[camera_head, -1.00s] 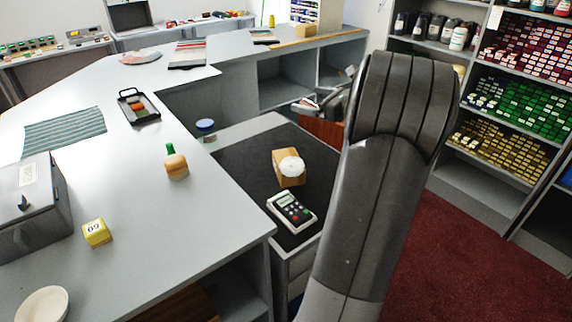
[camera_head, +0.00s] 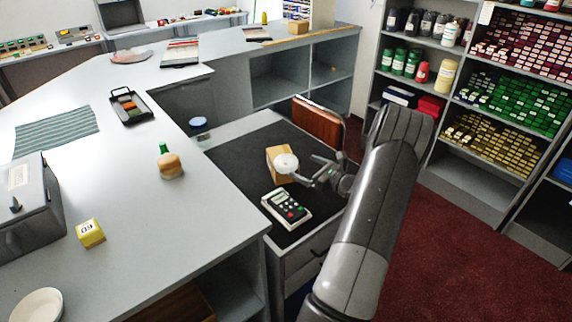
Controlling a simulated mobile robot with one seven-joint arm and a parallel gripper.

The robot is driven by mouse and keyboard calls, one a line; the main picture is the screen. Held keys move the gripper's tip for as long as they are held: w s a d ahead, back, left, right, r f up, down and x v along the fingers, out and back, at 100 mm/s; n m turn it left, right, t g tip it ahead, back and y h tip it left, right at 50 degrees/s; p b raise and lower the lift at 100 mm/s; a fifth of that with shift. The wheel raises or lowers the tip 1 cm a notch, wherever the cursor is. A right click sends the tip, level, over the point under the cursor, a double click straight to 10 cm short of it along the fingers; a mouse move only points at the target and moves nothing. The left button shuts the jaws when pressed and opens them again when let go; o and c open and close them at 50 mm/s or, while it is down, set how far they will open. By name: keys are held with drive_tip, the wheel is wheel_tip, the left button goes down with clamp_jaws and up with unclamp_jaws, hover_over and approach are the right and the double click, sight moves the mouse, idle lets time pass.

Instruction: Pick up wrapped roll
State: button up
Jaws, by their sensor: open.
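A tan, box-like thing (camera_head: 277,165) with a white round piece (camera_head: 287,163) at its right side lies on the dark mat (camera_head: 240,150) of the lower counter. I cannot tell for sure which of the two is the wrapped roll. My gripper (camera_head: 307,169) is open, just right of the white round piece, with its fingers pointing left towards it. The fingertips look very close to the white piece; I cannot tell whether they touch it.
A keypad device (camera_head: 286,208) lies in front of the tan thing. A brown-red panel (camera_head: 318,124) stands behind my gripper. The higher counter (camera_head: 130,180) at left holds a green-topped bottle (camera_head: 168,163), a yellow cube (camera_head: 90,233) and a black tray (camera_head: 131,105). Shelves (camera_head: 465,180) stand at right.

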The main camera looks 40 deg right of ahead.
sight(286, 159)
drive_tip(key=x, duration=0.9)
drive_tip(key=shift+a+f, duration=0.25)
drive_tip(key=shift+a, duration=0.05)
drive_tip(key=c, duration=1)
drive_tip(key=shift+r, duration=0.15)
